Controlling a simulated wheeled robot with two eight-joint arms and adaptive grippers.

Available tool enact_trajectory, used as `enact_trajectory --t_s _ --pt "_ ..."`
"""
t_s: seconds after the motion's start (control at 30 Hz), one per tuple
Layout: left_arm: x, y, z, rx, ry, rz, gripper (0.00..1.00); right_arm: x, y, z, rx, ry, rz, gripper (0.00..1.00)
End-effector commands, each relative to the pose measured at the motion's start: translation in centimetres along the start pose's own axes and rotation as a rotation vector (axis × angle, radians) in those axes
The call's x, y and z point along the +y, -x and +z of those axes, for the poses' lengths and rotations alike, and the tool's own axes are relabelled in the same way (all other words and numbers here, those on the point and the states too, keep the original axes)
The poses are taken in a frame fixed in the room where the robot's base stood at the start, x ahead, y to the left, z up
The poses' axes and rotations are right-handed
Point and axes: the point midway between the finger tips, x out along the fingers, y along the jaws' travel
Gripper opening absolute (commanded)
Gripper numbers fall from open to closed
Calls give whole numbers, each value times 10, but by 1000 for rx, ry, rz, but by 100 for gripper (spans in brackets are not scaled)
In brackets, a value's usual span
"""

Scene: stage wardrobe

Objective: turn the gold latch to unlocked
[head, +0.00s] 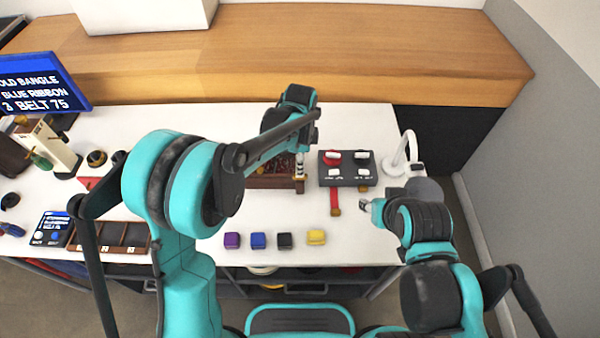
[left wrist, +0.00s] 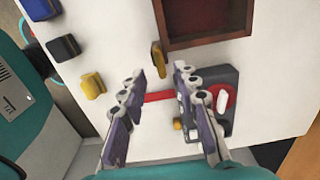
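A slim gold piece, which looks like the gold latch (left wrist: 158,60), stands by the near right corner of the dark wooden box (left wrist: 207,42). In the head view the latch (head: 299,186) is small, just below my left gripper (head: 299,165). In the left wrist view my left gripper (left wrist: 156,76) is open and empty, and the latch shows in the gap just beyond its fingertips. No contact is visible. I cannot read which setting the latch is at. My right gripper (head: 370,206) is right of the red strip, and its finger opening is too small to judge.
A dark panel (head: 347,182) with red and white switches lies right of the box, with a red strip (head: 334,198) in front. Purple, blue, black and yellow (head: 316,237) blocks line the front. A white lamp (head: 400,150) stands at right.

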Motion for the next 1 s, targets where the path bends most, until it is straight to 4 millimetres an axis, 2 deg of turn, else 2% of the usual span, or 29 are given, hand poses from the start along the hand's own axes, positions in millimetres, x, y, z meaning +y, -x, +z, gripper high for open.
enact_trajectory --t_s 0.03,0.23,0.6,0.7,0.73,1.0 --pt "0 -12 0 0 1 0 31 0 -5 4 0 0 0 40" --pt "0 -36 0 0 2 -1 31 0 -12 9 0 0 0 40" --pt "0 -41 0 0 2 -1 31 0 -13 9 0 0 0 40" --pt "0 -41 0 0 2 -1 5 0 -13 9 0 0 0 40" --pt "0 -41 0 0 2 -1 0 0 -13 9 0 0 0 40" --pt "0 -41 0 0 6 -1 0 0 -13 9 0 0 0 40"
